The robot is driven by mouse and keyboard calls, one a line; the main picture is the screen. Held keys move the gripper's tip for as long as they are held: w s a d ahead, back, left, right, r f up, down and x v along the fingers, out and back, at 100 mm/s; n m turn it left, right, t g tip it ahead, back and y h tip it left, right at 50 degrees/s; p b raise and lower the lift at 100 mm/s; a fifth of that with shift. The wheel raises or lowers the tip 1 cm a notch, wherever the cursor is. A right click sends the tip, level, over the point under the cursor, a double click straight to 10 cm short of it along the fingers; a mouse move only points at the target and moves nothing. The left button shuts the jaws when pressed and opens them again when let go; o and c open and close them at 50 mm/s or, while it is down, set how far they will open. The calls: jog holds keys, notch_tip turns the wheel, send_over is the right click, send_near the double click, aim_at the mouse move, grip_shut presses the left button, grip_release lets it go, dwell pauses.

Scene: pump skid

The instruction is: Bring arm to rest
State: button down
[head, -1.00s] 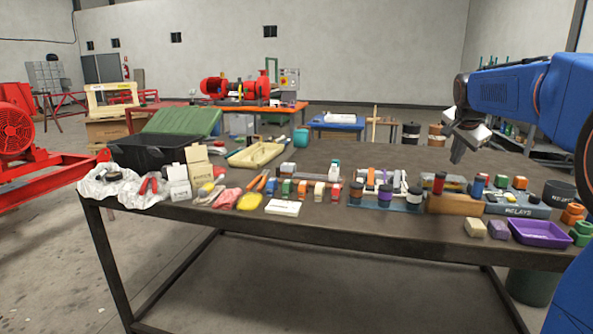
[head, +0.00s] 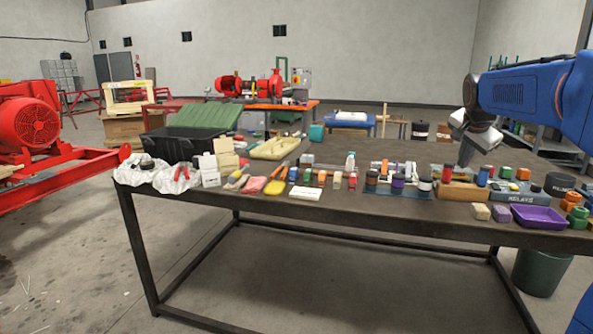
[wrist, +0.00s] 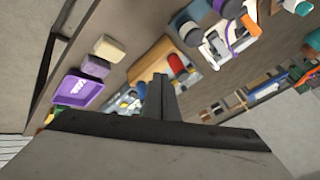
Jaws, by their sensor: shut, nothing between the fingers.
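My blue arm comes in from the right edge of the head view. My gripper (head: 481,153) hangs above the right part of the dark work table (head: 330,222), with its fingers together and nothing between them. In the wrist view the fingers of my gripper (wrist: 160,84) show as a narrow closed pair. Below and beyond them are a wooden block (wrist: 150,66) with a red cylinder (wrist: 177,64) and a purple tray (wrist: 76,91). The gripper looks apart from these items.
The table holds many small items, including a purple tray (head: 538,217), a relay box (head: 518,192), a black open case (head: 184,143) and a white card (head: 306,193). A red motor (head: 28,126) stands at left. A dark bin (head: 538,270) stands below the table's right end.

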jog(key=s+a+f+n+y, duration=0.1)
jog(key=s+a+f+n, duration=0.3)
jog(key=s, duration=0.9)
jog(key=s+a+f+n+g+y, duration=0.1)
jog(key=s+a+f+n, duration=0.4)
jog(key=s+a+f, duration=0.4)
jog(key=s+a+f+n+y, duration=0.1)
jog(key=s+a+f+n, duration=0.3)
jog(key=s, duration=1.4)
jog(key=a+f, duration=0.3)
jog(key=f, duration=0.2)
jog(key=shift+s+n+g, duration=0.3)
jog(key=shift+s+n, duration=0.05)
jog(key=shift+n, duration=0.05)
